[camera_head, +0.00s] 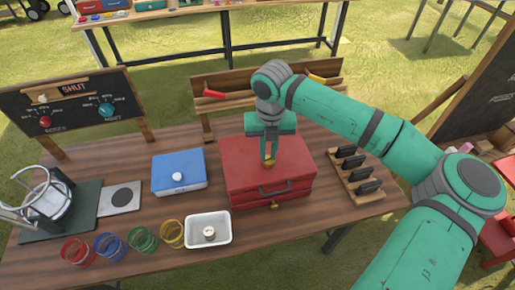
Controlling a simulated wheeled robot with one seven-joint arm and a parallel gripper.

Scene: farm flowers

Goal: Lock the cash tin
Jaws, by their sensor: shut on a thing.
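A red metal box (243,178) with a dark handle on its front stands at the middle of the table; it looks like the cash tin. A small brass piece (275,206) shows low on its front. My gripper (269,158) points down over the red box's lid. Its fingers are closed on a small brass-coloured knob or key (268,164) at the lid. I cannot tell whether this piece is fixed to the lid. A blue box (167,184) with a white round knob on top stands to the left. Both lids look closed.
A white tray (191,238) with a small round item and several coloured rings (143,240) line the front edge. A wooden rack with black pieces (347,178) stands right of the red box. A "SHUT" board (72,110) with dials is at back left.

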